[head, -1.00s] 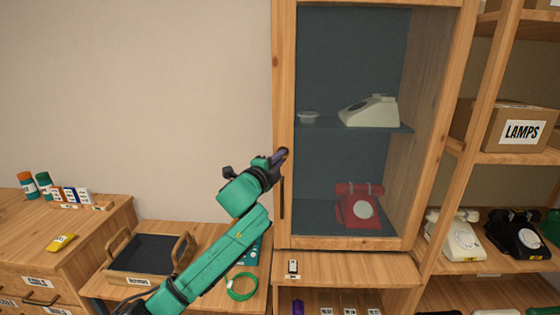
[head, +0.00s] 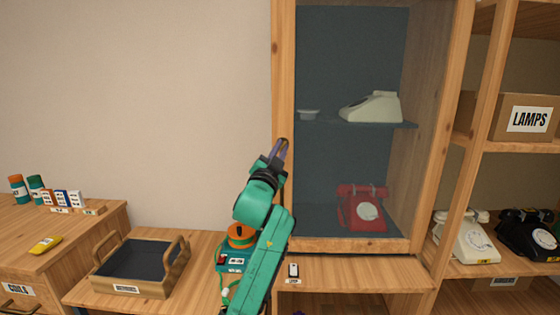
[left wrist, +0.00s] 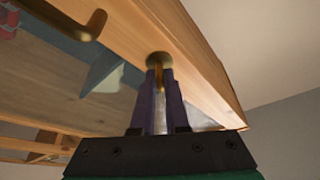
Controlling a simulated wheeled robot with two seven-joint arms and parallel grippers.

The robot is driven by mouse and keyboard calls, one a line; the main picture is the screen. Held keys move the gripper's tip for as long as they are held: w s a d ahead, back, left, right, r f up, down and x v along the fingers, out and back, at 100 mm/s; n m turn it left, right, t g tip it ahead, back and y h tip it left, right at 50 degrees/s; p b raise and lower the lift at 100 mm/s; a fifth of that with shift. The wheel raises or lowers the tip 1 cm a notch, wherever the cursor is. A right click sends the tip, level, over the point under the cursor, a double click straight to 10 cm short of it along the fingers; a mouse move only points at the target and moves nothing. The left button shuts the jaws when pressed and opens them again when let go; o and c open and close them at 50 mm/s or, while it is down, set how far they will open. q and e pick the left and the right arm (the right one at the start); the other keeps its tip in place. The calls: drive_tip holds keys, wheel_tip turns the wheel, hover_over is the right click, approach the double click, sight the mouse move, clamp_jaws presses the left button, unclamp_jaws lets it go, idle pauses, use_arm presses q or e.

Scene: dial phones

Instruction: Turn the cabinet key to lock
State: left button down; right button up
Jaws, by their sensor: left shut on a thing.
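The cabinet (head: 283,60) has a wooden frame and a glass door. Its brass key (left wrist: 160,62) sits in a round brass lock plate on the door frame in the left wrist view. My left gripper (head: 281,150) is at the left edge of the door in the head view, and its purple fingers (left wrist: 160,95) are shut on the key in the left wrist view. The fingers hide part of the key, and I cannot tell how far it is turned. My right gripper is not in view.
Behind the glass are a cream phone (head: 375,107) and a red phone (head: 362,208). A tray (head: 130,288) and an orange-topped device (head: 240,236) stand on the lower bench. Open shelves with phones and a LAMPS box (head: 525,119) are at the right.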

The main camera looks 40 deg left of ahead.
use_arm(q)
drive_tip(key=n+y+b, duration=0.1)
drive_tip(key=n, duration=0.1)
drive_tip(key=n+y+b, duration=0.1)
drive_tip(key=n+b, duration=0.1)
drive_tip(key=n, duration=0.1)
drive_tip(key=n+g+y+b, duration=0.1)
drive_tip(key=n+b, duration=0.1)
drive_tip(key=shift+w+d+f+y, duration=0.1)
drive_tip(key=shift+w+f+y, duration=0.05)
drive_tip(key=shift+f+y, duration=0.25)
drive_tip(key=shift+r+n+g+y+b, duration=0.15)
drive_tip(key=shift+n+g+y+b, duration=0.2)
drive_tip(key=shift+n, duration=0.5)
drive_tip(key=shift+r+n+g+y+b, duration=0.2)
drive_tip(key=shift+n+b, duration=0.25)
drive_tip(key=shift+n, duration=0.4)
drive_tip(key=shift+y, duration=0.25)
drive_tip(key=c, duration=0.9)
unclamp_jaws()
